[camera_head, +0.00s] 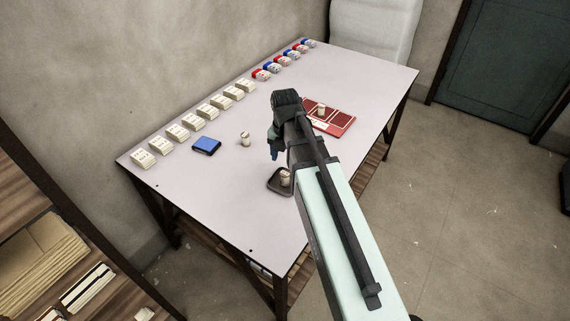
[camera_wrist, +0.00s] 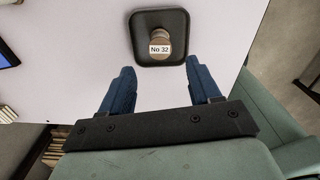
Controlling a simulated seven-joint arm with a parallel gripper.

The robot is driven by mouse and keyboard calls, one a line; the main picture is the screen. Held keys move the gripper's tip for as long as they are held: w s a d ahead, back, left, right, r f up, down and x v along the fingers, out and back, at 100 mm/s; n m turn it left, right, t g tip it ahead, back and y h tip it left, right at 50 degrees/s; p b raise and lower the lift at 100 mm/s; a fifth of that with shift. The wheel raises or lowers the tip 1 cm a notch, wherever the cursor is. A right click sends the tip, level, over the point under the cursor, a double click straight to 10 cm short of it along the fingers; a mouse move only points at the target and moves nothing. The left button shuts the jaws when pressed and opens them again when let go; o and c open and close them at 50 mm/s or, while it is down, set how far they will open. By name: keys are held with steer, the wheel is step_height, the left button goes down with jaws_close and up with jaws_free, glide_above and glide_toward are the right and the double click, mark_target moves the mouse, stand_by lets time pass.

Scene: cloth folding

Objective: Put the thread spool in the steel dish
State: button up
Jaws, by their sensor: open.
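A small spool with a white label reading "No 32" (camera_wrist: 160,48) is inside the dark square dish (camera_wrist: 142,57). In the head view the spool (camera_head: 285,175) also shows in the dish (camera_head: 273,185) near the table's front edge. My gripper (camera_wrist: 158,78) is open and empty, its blue fingers apart, and the dish lies beyond the fingertips. In the head view my gripper (camera_head: 274,150) is above the table by the dish; my arm covers part of the area to the right.
Another small spool-like item (camera_head: 245,138) stands mid-table, and another (camera_head: 321,109) stands on a red board (camera_head: 340,122). Several cream stacks (camera_head: 205,112) and red and blue items (camera_head: 275,66) line the back edge. The left front tabletop is clear.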

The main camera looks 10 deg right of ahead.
steer(key=shift+r, duration=1.1)
steer(key=shift+o, duration=0.3)
